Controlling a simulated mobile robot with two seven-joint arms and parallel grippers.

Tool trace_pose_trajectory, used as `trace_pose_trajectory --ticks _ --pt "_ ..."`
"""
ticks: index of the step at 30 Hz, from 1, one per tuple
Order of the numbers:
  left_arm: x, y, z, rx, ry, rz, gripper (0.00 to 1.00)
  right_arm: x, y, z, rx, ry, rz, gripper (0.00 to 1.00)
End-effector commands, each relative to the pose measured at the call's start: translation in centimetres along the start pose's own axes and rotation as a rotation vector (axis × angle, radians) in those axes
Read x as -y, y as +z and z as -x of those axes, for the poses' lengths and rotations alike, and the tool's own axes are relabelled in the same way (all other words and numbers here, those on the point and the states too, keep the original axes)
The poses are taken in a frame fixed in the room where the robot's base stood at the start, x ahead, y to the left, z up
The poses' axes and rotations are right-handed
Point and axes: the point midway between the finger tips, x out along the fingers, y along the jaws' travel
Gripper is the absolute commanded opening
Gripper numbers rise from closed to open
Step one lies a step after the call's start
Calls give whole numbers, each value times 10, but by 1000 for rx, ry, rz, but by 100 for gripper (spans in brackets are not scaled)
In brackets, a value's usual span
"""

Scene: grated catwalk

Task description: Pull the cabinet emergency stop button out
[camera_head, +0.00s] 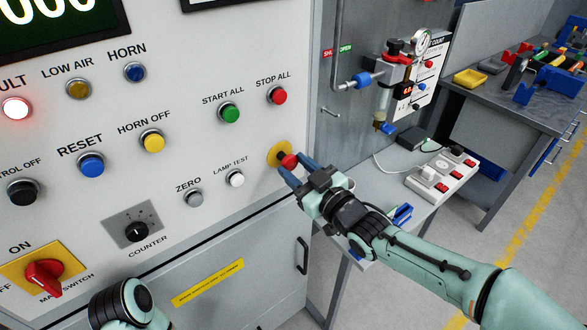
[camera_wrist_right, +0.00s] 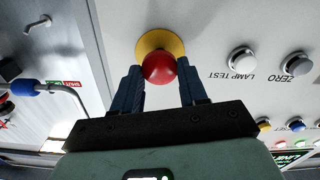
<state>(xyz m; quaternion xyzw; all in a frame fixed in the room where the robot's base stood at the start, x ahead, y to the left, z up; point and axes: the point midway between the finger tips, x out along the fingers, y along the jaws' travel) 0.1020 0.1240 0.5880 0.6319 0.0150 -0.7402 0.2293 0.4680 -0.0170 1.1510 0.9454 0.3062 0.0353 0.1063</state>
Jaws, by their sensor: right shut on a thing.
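The emergency stop button (camera_head: 289,160) is a red mushroom head on a round yellow plate (camera_head: 278,151) at the right side of the grey cabinet panel (camera_head: 196,170). My right gripper (camera_head: 294,170) is at the button, its two blue fingers on either side of the red head. In the right wrist view the red head (camera_wrist_right: 159,67) sits between the fingertips (camera_wrist_right: 160,78), in front of the yellow plate (camera_wrist_right: 153,44). The right gripper is shut on the button. Of my left arm only a part shows at the bottom left of the head view; its gripper is not visible.
The lamp test button (camera_head: 236,178) and red stop all button (camera_head: 277,95) are close by. A red main switch (camera_head: 44,278) is lower left. A pipe with a blue fitting (camera_head: 363,80) and a side bench with a socket strip (camera_head: 442,175) stand to the right.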

Motion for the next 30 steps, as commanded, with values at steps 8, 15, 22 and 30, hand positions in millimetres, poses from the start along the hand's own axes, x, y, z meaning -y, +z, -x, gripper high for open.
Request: trace_pose_trajectory --ticks 8,15,22,30 --pt "-1 0 1 -1 0 -1 0 1 0 0 4 -2 1 68" --pt "0 0 1 -1 0 0 0 0 0 1 2 -2 1 68" --pt "2 1 -5 1 -1 0 0 0 0 31 3 2 3 68" --pt "3 1 -8 3 -1 1 0 0 -1 93 1 2 4 68"
